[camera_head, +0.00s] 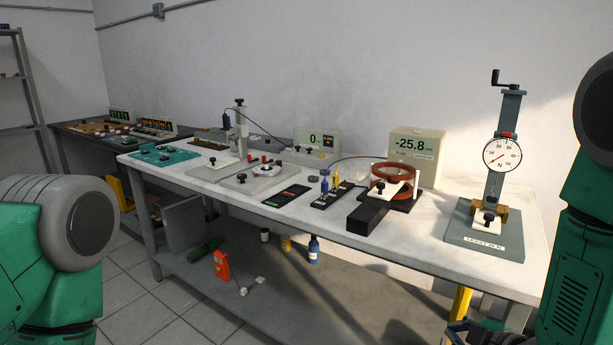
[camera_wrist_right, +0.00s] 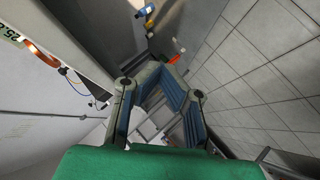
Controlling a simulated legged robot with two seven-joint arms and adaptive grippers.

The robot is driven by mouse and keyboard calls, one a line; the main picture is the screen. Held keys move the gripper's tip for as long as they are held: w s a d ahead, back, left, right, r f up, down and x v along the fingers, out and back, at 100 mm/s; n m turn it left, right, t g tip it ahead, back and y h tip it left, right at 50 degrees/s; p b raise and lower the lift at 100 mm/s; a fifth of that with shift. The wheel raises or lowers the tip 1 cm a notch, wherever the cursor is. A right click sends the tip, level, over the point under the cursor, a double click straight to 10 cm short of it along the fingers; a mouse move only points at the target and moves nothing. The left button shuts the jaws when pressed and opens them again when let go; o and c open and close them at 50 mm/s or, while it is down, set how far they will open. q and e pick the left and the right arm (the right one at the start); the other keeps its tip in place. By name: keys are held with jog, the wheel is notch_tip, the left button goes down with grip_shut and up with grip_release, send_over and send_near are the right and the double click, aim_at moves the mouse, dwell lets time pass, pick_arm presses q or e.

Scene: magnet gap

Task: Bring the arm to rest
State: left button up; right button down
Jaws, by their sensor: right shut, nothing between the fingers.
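My right gripper (camera_head: 478,331) shows at the bottom edge of the head view, low in front of the bench's front edge and partly cut off by the frame. In the right wrist view the right gripper (camera_wrist_right: 170,66) has its fingers drawn together, with nothing between them. It is apart from the bench and touches nothing that I can see. My right arm hangs down the right side of the head view. Only a green and grey part of my left arm shows at the left, and its gripper is out of view.
A white bench (camera_head: 420,243) carries a dial force stand (camera_head: 487,226), a copper coil (camera_head: 393,173), a display reading -25.8 (camera_head: 416,154) and several small fixtures. A lower shelf (camera_head: 345,277) holds a blue bottle (camera_head: 314,250) and a red bottle (camera_head: 222,265). Tiled floor (camera_head: 145,312) is clear at left.

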jog(key=s+f+m+g+h, duration=0.1)
jog(key=s+f+m+g, duration=0.2)
jog(key=s, duration=0.7)
jog(key=s+f+m+g+h+p, duration=0.1)
jog(key=s+f+m+g, duration=0.3)
jog(key=s, duration=0.6)
jog(key=s+a+f+m+g+p, duration=0.1)
jog(key=s+f+m+g, duration=0.2)
jog(key=s, duration=0.8)
notch_tip(320, 180, down, 4)
jog(key=shift+f+m+h, duration=0.25)
jog(key=shift+m+h, duration=0.15)
jog(key=shift+m, duration=0.7)
jog(key=shift+w, duration=0.2)
